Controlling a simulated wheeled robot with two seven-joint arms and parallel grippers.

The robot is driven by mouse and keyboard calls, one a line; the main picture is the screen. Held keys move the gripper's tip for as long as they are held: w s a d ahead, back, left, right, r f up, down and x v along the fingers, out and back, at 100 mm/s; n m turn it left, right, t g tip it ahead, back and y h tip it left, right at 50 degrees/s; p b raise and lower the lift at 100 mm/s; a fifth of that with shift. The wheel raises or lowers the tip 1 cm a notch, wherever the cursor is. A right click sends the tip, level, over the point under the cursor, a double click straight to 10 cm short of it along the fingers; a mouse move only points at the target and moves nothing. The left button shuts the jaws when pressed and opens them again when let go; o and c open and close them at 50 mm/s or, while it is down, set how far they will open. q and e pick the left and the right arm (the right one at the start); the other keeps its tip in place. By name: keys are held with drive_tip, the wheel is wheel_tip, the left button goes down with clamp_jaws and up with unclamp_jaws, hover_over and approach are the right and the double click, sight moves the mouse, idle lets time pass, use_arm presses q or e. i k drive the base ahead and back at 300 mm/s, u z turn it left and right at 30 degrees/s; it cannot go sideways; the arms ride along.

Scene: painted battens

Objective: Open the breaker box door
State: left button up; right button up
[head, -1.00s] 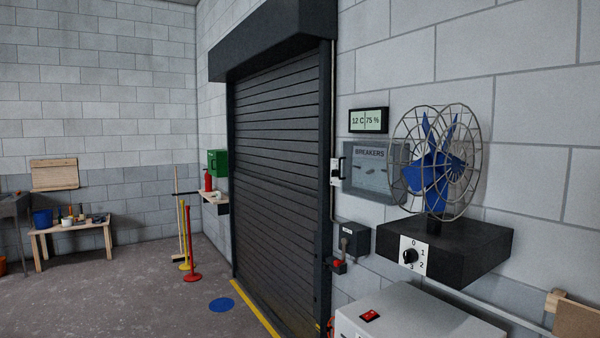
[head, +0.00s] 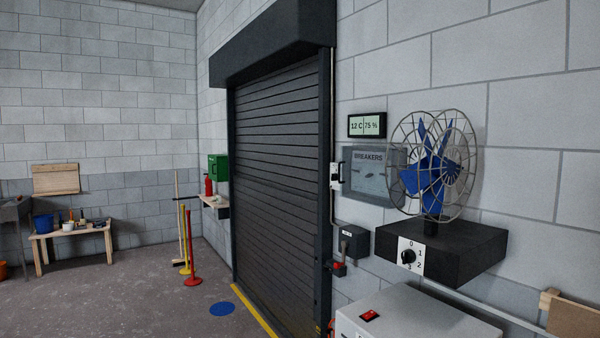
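The breaker box (head: 366,183) is a grey wall box with a see-through front and the label "BREAKERS". It hangs on the right wall, just right of the black roller shutter. Its door looks shut. Several small dark shapes show behind the front. The fan covers the box's right edge. A small white fitting with a dark handle (head: 336,176) stands at its left edge; I cannot tell whether it belongs to the door. Neither of my grippers is in the head view.
A blue-bladed fan (head: 432,170) stands on a black shelf (head: 470,250) with a dial, in front of the box's right side. A grey cabinet (head: 420,318) with a red switch stands below. A dark switch box (head: 352,241) hangs under the breaker box. The floor at left is open.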

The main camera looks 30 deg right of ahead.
sight(378, 158)
drive_tip(key=u, duration=0.2)
drive_tip(key=i, duration=1.95)
drive_tip(key=z, duration=1.3)
drive_tip(key=i, duration=1.05)
drive_tip(key=z, duration=1.05)
